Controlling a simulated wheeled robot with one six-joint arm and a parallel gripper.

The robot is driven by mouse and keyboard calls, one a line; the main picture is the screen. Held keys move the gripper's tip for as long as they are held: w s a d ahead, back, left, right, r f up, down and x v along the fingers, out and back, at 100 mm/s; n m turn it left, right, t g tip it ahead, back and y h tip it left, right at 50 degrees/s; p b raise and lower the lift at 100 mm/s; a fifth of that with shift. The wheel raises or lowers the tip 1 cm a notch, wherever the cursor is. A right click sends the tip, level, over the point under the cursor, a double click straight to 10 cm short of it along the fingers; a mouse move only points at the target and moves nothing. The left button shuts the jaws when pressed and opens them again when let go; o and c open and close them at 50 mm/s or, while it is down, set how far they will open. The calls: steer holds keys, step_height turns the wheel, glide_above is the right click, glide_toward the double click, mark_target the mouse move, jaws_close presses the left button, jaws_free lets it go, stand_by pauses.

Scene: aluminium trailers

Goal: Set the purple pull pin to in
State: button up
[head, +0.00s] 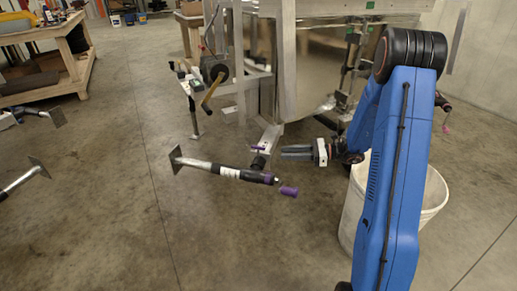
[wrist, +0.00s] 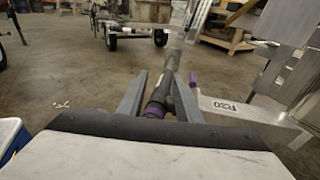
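A swivel jack (head: 225,170) with a grey tube, black sleeve and foot plate lies out sideways from the trailer's tongue. A small purple piece (head: 258,148), which looks like the pull pin, sits at its mount; a purple grip (head: 288,191) is on the jack's near end. In the wrist view the purple pin (wrist: 193,80) shows just right of the right finger, and the jack tube (wrist: 172,65) shows between the fingers. My gripper (head: 283,152) is open, its fingers pointing left toward the pin, a short gap away. Whether the pin is in or out, I cannot tell.
The aluminium trailer frame (head: 270,137) stands close behind the jack. A white bucket (head: 433,195) is beneath my arm. Other jacks (head: 25,178) stick in at left, and a wooden bench (head: 65,60) is at the back left.

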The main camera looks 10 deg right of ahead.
mark_target(260, 148)
steer(key=w+d+f+m+t, duration=0.3)
steer(key=w+d+f+m, duration=0.1)
steer(key=d+f, duration=0.1)
steer(key=x, duration=1.7)
steer(key=shift+w+d, duration=0.1)
steer(key=shift+w, duration=0.3)
jaws_close()
